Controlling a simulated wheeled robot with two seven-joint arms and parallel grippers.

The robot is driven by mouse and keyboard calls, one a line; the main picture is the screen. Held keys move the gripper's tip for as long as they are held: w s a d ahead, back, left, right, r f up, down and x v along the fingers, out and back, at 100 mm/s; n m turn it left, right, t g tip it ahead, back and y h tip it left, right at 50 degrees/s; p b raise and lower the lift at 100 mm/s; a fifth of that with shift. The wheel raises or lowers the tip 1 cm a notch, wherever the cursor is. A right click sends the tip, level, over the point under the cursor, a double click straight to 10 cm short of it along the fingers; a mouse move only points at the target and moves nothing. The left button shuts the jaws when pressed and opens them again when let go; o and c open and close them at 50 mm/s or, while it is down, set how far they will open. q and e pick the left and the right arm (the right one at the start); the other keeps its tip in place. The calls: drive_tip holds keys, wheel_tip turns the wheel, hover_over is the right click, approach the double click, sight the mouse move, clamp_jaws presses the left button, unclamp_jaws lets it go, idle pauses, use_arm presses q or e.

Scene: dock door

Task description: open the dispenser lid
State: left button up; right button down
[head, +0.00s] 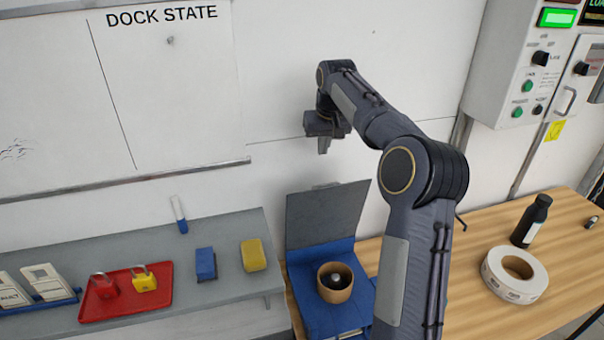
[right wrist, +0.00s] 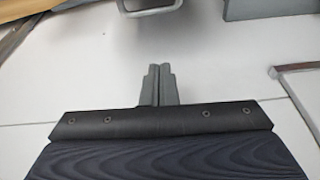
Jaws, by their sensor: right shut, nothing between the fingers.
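The blue dispenser (head: 322,313) sits at the left end of the wooden bench, with a brown ring-shaped core (head: 335,292) in it. Its dark grey lid (head: 322,215) stands raised at the back, tilted up near the wall, so the inside shows. My right gripper (head: 323,146) is above the lid, close to the wall and apart from the lid. In the right wrist view its fingers (right wrist: 157,84) are together with nothing between them. My right arm hides the dispenser's right edge. My left gripper does not show.
A white tape roll (head: 514,275) and a black bottle (head: 532,220) stand on the bench (head: 470,285) to the right. A grey shelf (head: 140,246) at left holds a red tray (head: 125,303), a blue eraser (head: 205,263) and a yellow sponge (head: 253,255). A control box (head: 515,65) hangs at upper right.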

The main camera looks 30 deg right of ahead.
wheel_tip(320, 180, down, 9)
drive_tip(key=p, duration=0.2)
drive_tip(key=shift+s+f+n, duration=0.2)
drive_tip(key=shift+s+n, duration=0.05)
drive_tip(key=shift+n, duration=0.05)
idle(0.5)
